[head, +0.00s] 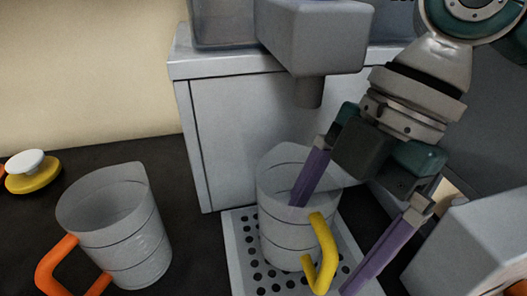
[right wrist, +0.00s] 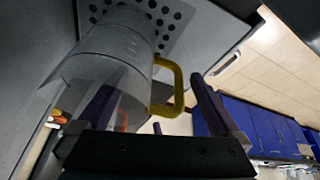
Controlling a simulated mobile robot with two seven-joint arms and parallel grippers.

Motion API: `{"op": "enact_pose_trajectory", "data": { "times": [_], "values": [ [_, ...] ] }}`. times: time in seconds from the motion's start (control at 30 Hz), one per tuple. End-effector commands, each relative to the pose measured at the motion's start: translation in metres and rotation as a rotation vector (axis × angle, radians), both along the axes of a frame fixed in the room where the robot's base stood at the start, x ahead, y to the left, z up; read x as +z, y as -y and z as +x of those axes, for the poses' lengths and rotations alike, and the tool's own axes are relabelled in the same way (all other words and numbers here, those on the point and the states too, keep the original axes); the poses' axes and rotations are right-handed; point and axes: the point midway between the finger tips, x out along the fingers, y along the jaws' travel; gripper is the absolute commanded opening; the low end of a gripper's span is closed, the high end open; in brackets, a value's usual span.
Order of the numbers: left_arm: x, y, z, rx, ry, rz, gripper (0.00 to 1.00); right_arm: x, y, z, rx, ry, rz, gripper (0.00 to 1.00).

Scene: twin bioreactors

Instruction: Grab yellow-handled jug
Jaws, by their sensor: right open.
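The yellow-handled jug (head: 285,222) is clear and stands upright on a perforated grey tray under a dispenser. Its yellow handle (head: 326,255) faces the lower right. My right gripper (head: 322,248) is open, with one purple finger on each side of the handle. The left finger overlaps the jug's rim and seems to reach into its mouth; the right finger is outside, beyond the handle. In the right wrist view the jug (right wrist: 115,50) is at upper left, and its handle (right wrist: 178,88) lies between the spread fingers without visible grip. My left gripper is not in view.
An orange-handled clear jug (head: 125,235) stands on the dark counter at left. A yellow and white knob-like item (head: 33,172) is farther left. The dispenser nozzle (head: 308,92) hangs above the yellow-handled jug. A grey box (head: 475,245) stands close to the right finger.

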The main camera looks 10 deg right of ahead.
Motion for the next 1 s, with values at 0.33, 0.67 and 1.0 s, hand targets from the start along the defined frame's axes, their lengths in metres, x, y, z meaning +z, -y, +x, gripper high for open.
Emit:
{"op": "enact_pose_trajectory", "data": {
  "times": [0.33, 0.67, 1.0],
  "values": [
    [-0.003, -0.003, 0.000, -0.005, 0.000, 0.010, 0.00, -0.022, -0.009, -0.002, 0.000, 0.002, -0.001, 1.00],
    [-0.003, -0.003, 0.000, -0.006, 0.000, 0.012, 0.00, -0.022, -0.009, -0.002, 0.000, 0.002, -0.002, 0.72],
    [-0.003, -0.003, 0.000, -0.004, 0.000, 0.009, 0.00, -0.022, -0.009, -0.002, 0.000, 0.001, -0.001, 0.34]
  ]
}}
